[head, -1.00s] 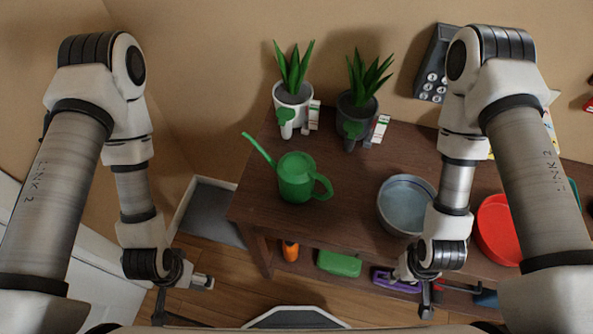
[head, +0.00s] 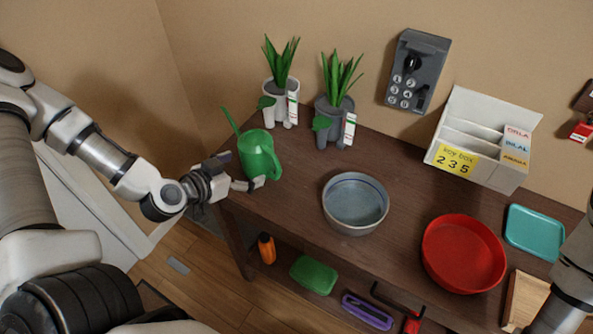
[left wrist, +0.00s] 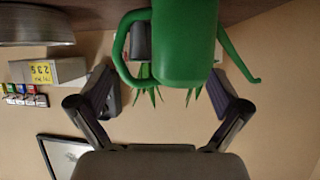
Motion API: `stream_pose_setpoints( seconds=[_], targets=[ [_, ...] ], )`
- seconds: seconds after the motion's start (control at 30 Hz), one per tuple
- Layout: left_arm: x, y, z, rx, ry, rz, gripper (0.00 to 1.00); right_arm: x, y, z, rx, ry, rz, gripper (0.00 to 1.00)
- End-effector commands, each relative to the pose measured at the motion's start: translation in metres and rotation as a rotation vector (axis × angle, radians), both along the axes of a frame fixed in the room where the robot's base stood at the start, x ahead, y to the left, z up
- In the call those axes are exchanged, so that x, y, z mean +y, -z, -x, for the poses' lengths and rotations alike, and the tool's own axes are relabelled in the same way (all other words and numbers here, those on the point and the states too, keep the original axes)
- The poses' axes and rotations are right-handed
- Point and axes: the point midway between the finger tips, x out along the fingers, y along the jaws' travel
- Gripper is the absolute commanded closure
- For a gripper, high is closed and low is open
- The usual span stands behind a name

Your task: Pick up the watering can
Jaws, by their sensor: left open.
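The green watering can (head: 259,154) stands upright on the left end of the wooden table, its thin spout pointing up and left. My left gripper (head: 240,172) is open at the can's lower front, by the table's left edge. In the left wrist view, which is upside down, the can (left wrist: 181,45) fills the top middle, with its handle on the left and spout on the right. The open fingers of the left gripper (left wrist: 165,103) show spread to either side below it. I cannot tell whether they touch the can. My right gripper is out of view.
Two potted plants (head: 281,100) (head: 333,120) stand just behind the can. A grey-blue bowl (head: 355,202) sits to its right, then a red round tray (head: 463,253). A white key box (head: 483,140) stands at the back. The lower shelf holds a green item (head: 314,275).

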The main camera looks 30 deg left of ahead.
Motion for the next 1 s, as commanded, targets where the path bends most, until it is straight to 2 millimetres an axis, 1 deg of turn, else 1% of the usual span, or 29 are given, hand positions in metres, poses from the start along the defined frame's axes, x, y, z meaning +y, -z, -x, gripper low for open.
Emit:
stream_pose_setpoints(
  seconds=[0.03, 0.07, 0.17, 0.3, 0.47, 0.7, 0.77, 0.83, 1.0],
  targets=[
    [0.006, -0.002, -0.004, -0.028, -0.029, 0.022, 0.0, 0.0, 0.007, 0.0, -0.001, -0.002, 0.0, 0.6],
    [0.008, -0.004, -0.006, -0.04, -0.039, 0.031, 0.0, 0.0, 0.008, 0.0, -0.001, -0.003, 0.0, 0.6],
    [0.008, -0.007, -0.014, -0.057, -0.038, 0.03, 0.0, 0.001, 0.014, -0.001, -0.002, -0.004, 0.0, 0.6],
    [0.006, -0.001, -0.027, -0.055, -0.036, 0.027, 0.0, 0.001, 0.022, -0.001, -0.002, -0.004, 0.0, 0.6],
    [0.003, 0.002, -0.038, -0.052, -0.037, 0.029, 0.0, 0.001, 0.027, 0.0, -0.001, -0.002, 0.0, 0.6],
    [-0.003, 0.015, -0.07, -0.051, -0.036, 0.027, 0.0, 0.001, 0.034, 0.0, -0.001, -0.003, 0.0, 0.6],
    [-0.004, 0.017, -0.076, -0.051, -0.037, 0.03, 0.0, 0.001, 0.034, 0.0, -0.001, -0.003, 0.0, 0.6],
    [-0.005, 0.017, -0.079, -0.053, -0.038, 0.033, 0.0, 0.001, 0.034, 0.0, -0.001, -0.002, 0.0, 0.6],
    [-0.005, 0.017, -0.079, -0.052, -0.04, 0.035, 0.0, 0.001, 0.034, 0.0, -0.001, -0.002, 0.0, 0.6]
  ],
)
